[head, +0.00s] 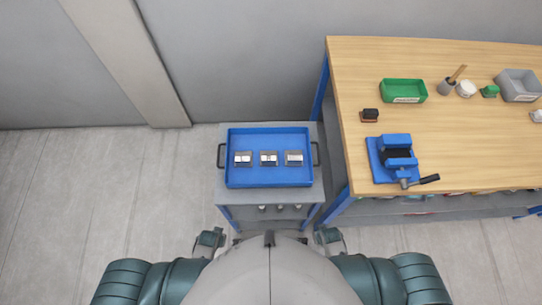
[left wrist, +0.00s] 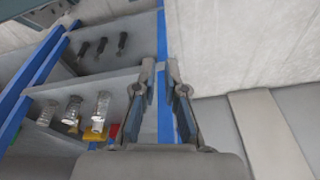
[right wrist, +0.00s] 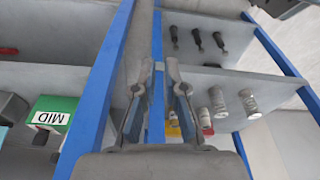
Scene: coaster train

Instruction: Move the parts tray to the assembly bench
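The blue parts tray (head: 269,180) lies flat on a grey cart (head: 228,197), with three silver metal parts in a row inside it. It has a dark handle on its left side (head: 221,155) and one on its right (head: 316,154). The wooden-topped assembly bench (head: 450,125) stands right of the cart. My left gripper (left wrist: 160,66) is open and empty; in the head view it is low, at the cart's front left. My right gripper (right wrist: 160,66) is open and empty, at the cart's front right. Neither touches the tray.
A blue vise (head: 392,158) sits at the bench's near left, with a stamp-like block (head: 370,115) behind it. A green bin (head: 403,91), a cup with a brush (head: 447,86) and a grey bin (head: 518,85) stand farther back. Floor is clear left of the cart.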

